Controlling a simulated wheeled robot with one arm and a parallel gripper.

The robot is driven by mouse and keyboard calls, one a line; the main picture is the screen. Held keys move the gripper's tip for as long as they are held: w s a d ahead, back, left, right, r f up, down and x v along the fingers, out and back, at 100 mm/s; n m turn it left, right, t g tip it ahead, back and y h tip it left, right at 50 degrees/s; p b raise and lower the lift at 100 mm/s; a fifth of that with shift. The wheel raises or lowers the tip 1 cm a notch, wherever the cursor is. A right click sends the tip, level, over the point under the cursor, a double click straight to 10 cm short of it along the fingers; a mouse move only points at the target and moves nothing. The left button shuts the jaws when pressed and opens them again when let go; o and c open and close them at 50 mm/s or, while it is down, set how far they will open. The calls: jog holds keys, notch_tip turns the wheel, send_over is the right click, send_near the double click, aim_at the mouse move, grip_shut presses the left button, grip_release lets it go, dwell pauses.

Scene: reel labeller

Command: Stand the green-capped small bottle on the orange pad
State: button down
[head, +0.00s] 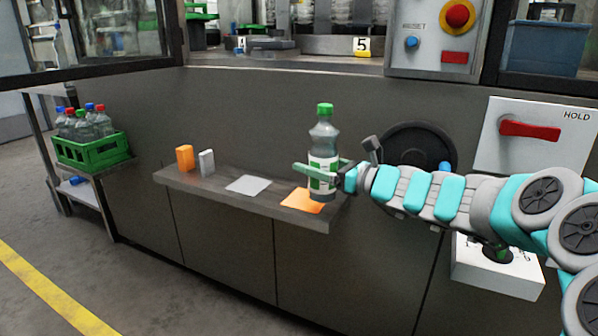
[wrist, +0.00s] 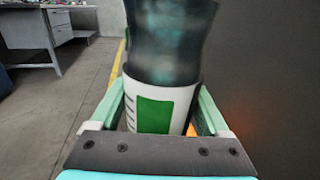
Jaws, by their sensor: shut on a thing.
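The green-capped small bottle (head: 323,140) is upright over the orange pad (head: 303,203) on the shelf. It has a clear body and a white label with a green patch. My gripper (head: 322,172) is shut around the label part of the bottle. In the wrist view the bottle (wrist: 165,45) stands between the two fingers of my gripper (wrist: 160,105). The bottle's base overlaps the back right part of the pad in the head view; I cannot tell whether it touches the pad.
A black round wheel (head: 405,140) is on the wall behind my arm. A green crate (head: 92,150) of bottles stands at the left.

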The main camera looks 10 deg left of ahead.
jog(key=shift+w+a+f+b, duration=0.1)
jog(key=shift+w+a+f, duration=0.65)
jog(key=shift+w, duration=0.25)
jog(key=shift+w+a+f+b, duration=0.1)
jog(key=shift+w+a+f, duration=0.55)
jog(key=shift+w, duration=0.35)
jog(key=shift+w+a+f+b, duration=0.1)
jog(key=shift+w+a+f, duration=0.65)
jog(key=shift+w, duration=0.25)
grip_release()
jog(key=shift+r, duration=0.1)
jog(key=v, duration=1.2)
